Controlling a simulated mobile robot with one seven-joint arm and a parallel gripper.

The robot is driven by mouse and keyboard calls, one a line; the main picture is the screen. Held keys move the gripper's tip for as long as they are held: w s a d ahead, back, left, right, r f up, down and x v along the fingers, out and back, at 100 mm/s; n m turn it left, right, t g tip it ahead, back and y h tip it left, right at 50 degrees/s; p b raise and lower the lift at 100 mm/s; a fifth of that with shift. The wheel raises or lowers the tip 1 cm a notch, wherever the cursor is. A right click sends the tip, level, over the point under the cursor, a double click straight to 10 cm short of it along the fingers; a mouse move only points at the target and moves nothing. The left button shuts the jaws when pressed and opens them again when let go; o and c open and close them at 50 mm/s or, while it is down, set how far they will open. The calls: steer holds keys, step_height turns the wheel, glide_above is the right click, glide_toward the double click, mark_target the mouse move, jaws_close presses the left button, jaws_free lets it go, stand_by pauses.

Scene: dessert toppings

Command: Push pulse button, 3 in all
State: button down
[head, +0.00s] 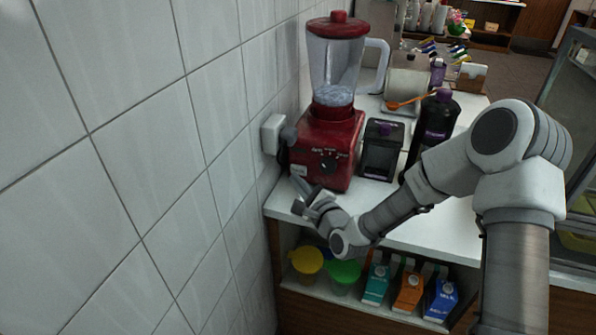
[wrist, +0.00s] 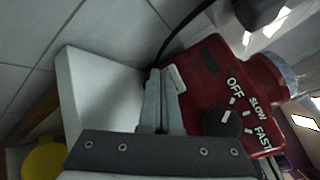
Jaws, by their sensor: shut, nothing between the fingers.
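The red blender (head: 325,150) stands on the white counter near the tiled wall, with a clear jug holding pale contents. Its front carries a black dial (head: 328,161). In the wrist view the dial (wrist: 218,123) sits beside the words OFF, SLOW and FAST. A small pale label patch (wrist: 178,77) is at the base's near-left corner; its text is unreadable, and I cannot tell whether it is the pulse button. My gripper (head: 300,184) is shut and empty, in front of the blender's lower left corner. Its fingertips (wrist: 161,72) appear close beside the pale patch; contact is unclear.
A black box-shaped container (head: 382,150) and a dark bottle (head: 436,128) stand right of the blender. A wall outlet (head: 273,134) is at left. A shelf below holds yellow (head: 306,261) and green (head: 343,272) cups and several cartons.

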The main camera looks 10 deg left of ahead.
steer(key=shift+w, duration=0.3)
steer(key=shift+w+d, duration=0.1)
steer(key=shift+w, duration=0.35)
stand_by(0.8)
steer(key=shift+s, duration=0.85)
steer(key=shift+s+a+b, duration=0.15)
steer(key=shift+s+b, duration=0.05)
steer(key=shift+s, duration=1.05)
steer(key=shift+s+a+b, duration=0.1)
steer(key=shift+s+b, duration=0.1)
steer(key=shift+s, duration=1.05)
stand_by(0.6)
